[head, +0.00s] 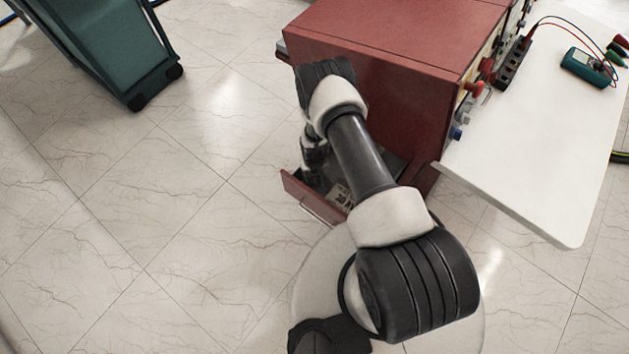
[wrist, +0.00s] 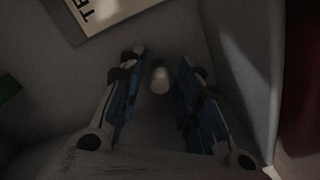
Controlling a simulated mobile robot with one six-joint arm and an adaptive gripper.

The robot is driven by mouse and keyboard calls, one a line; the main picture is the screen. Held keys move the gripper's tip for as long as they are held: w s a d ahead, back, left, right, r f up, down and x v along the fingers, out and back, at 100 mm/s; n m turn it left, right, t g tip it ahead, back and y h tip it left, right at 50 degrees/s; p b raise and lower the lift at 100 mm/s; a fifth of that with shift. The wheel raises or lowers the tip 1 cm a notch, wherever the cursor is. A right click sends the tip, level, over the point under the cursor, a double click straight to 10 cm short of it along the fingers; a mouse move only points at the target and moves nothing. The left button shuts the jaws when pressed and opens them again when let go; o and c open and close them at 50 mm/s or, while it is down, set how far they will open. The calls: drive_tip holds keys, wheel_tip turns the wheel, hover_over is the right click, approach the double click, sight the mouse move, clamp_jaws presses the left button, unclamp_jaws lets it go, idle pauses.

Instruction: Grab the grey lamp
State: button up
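My gripper (wrist: 160,85) shows in the wrist view with its two fingers apart, one on each side of a small pale cylinder. This cylinder, which looks like the grey lamp (wrist: 159,80), lies in the dark inside of a drawer. Clear gaps show between it and both fingers. In the head view my arm reaches down to the open red drawer (head: 311,199); the gripper and the lamp are hidden there behind the arm and the drawer.
A white card with dark letters (wrist: 110,12) lies in the drawer at the top left of the wrist view. Drawer walls stand close on the right. A red cabinet (head: 395,40), a white tabletop (head: 545,160) with a green meter (head: 588,68), and a green cart (head: 105,40) surround open tiled floor.

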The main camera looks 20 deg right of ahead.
clamp_jaws()
